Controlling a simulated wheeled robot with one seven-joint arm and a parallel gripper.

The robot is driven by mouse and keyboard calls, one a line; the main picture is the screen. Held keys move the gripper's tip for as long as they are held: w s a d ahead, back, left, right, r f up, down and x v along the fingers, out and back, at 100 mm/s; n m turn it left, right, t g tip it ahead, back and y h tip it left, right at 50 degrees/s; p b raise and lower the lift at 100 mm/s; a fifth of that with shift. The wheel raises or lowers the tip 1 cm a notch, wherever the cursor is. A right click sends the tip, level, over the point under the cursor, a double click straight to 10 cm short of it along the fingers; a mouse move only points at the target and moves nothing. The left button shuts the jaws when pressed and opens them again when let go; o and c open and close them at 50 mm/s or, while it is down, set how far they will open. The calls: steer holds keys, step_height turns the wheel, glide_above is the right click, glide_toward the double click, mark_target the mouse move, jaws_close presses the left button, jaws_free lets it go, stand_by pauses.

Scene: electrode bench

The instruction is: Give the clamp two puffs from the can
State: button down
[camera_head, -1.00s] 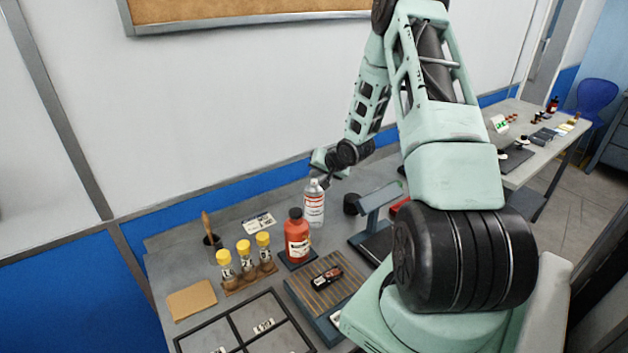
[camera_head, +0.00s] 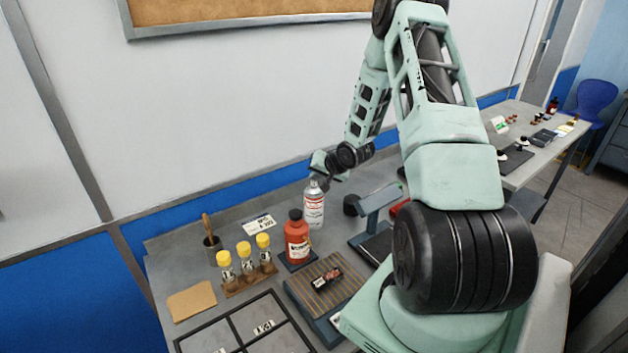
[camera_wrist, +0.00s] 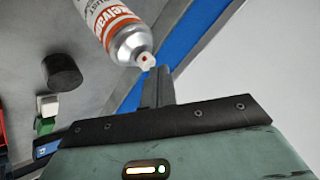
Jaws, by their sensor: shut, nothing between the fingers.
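The can (camera_head: 313,208) is a white and silver spray can with red lettering, upright on the bench behind the red bottle. In the wrist view the can (camera_wrist: 112,22) shows its pale nozzle (camera_wrist: 146,61). My gripper (camera_head: 324,182) is shut and empty at the top of the can. In the wrist view the fingers of my gripper (camera_wrist: 158,78) are together right by the nozzle; I cannot tell whether they touch it. A small black and red object, seemingly the clamp (camera_head: 327,279), lies on the ribbed mat (camera_head: 302,291) in front of the bottle.
A red bottle (camera_head: 297,238) stands close in front of the can. Yellow-capped vials (camera_head: 245,252) stand to the left, with a brush cup (camera_head: 211,243) behind. A divided tray (camera_head: 232,328) is at the front.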

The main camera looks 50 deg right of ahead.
steer(key=shift+r, duration=0.15)
step_height(320, 180, up, 6)
steer(key=p, duration=0.5)
stand_by(1.1)
steer(key=w+a+r+n+g+y+b, duration=0.1)
steer(key=w+a+n+b, duration=0.1)
steer(key=a, duration=0.6)
steer(key=w+a+r+n+g+b, duration=0.1)
steer(key=a+r+n, duration=0.1)
steer(key=a, duration=0.5)
steer(key=s+a+r+n+g+y+b, duration=0.1)
steer(key=s+a+n+b, duration=0.15)
steer(key=a, duration=0.65)
steer(key=s+a+r+n+g+b, duration=0.1)
steer(key=s+a+n, duration=0.2)
steer(key=a, duration=0.5)
steer(key=s+a+n+g+b, duration=0.1)
steer(key=s+a+n, duration=0.2)
steer(key=s, duration=0.6)
steer(key=s+a+r+n+g+b, duration=0.1)
steer(key=s+a+n+g+b, duration=0.1)
steer(key=s+a, duration=0.6)
steer(key=s+a+n+g+b, duration=0.1)
steer(key=s+a+n, duration=0.3)
steer(key=s, duration=0.6)
steer(key=shift+a+r+g, duration=0.25)
steer(key=shift+a+g, duration=0.35)
steer(key=shift+a, duration=0.2)
